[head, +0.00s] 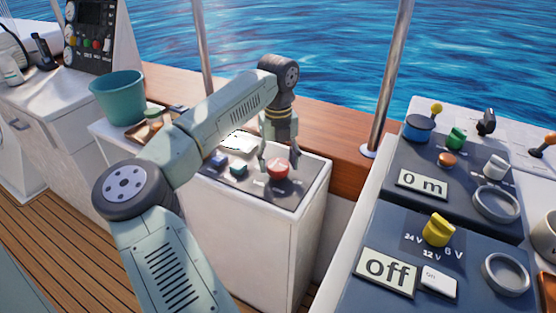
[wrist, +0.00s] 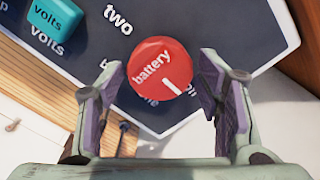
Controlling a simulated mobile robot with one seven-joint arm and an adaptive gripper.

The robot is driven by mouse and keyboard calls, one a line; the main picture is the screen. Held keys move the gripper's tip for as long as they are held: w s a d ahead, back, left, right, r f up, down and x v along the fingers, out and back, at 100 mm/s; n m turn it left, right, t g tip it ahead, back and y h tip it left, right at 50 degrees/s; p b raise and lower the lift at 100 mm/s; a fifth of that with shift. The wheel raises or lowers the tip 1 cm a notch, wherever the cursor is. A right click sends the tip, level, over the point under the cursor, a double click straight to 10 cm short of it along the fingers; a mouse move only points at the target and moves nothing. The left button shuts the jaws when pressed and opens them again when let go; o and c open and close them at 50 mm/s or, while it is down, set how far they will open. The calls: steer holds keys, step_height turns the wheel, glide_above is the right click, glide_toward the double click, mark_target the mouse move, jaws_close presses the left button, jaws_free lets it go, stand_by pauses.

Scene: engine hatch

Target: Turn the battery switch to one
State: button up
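The battery switch is a round red knob (head: 278,168) near the right end of the dark panel on the white cabinet by the rail. In the wrist view the knob (wrist: 160,62) carries the word "battery" and a white pointer line slanting to the lower right. The label "two" (wrist: 118,19) lies to its upper left; other labels around it are partly hidden and hard to read. My gripper (head: 279,157) is directly above the knob, pointing down. In the wrist view my gripper (wrist: 163,78) is open, its fingers either side of the knob with gaps showing.
A teal "volts" knob (wrist: 55,15) sits left of the switch; it also shows in the head view (head: 238,169). A green bucket (head: 120,97) stands farther left.

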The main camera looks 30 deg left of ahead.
steer(key=c, duration=0.9)
steer(key=shift+o, duration=0.2)
steer(key=shift+m, duration=0.4)
steer(key=m, duration=0.4)
steer(key=shift+m+b, duration=0.3)
steer(key=shift+b, duration=0.1)
steer(key=m, duration=0.6)
steer(key=shift+w+m, duration=0.1)
steer(key=shift+m, duration=0.2)
steer(key=o, duration=1.2)
